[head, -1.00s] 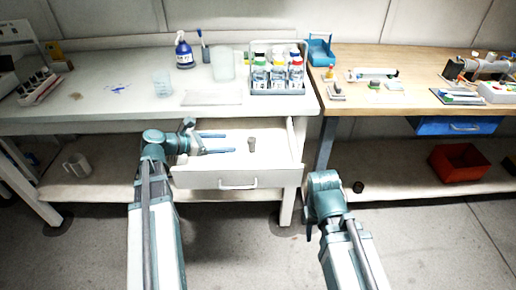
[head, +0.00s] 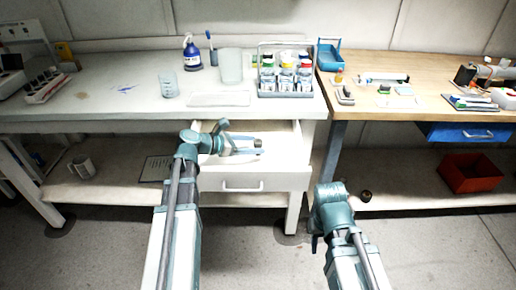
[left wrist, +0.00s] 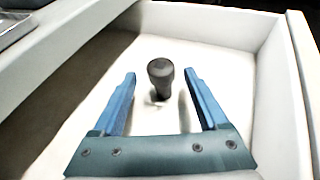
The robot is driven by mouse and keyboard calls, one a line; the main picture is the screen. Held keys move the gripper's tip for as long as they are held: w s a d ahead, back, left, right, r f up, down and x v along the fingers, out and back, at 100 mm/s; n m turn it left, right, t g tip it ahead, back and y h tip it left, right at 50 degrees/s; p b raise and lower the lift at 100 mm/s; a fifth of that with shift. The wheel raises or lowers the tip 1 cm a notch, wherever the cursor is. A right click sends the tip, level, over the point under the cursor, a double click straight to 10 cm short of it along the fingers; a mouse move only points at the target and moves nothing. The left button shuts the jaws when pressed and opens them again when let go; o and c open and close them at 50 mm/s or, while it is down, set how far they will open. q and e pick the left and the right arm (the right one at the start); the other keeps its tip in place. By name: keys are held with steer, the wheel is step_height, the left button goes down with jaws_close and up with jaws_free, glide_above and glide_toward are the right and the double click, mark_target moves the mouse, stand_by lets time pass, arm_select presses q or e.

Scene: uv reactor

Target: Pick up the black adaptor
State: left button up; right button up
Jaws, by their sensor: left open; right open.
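The black adaptor (left wrist: 160,75) is a short dark cylinder with a wider top, standing in the open white drawer (left wrist: 225,28). In the left wrist view it stands between and slightly beyond the fingertips of my open left gripper (left wrist: 159,76), with a gap on both sides. In the head view the adaptor (head: 258,143) shows as a small dark piece at the tips of my left gripper (head: 260,145), inside the drawer (head: 240,183). My right arm hangs low in front of the benches; its gripper (head: 316,243) is only partly visible and holds nothing that I can see.
The drawer's walls and front surround my left gripper. Above it the white bench (head: 120,100) holds a bottle rack (head: 286,92), a beaker (head: 168,85) and a spray bottle (head: 192,55). A wooden bench (head: 400,108) stands right, with a red bin (head: 468,175) below.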

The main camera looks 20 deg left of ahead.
arm_select(q)
steer(key=x, duration=0.1)
steer(key=b+x, duration=0.1)
steer(key=x, duration=0.3)
steer(key=shift+w+d+r, duration=0.1)
steer(key=shift+d+r, duration=0.15)
steer(key=shift+r, duration=0.05)
jaws_close()
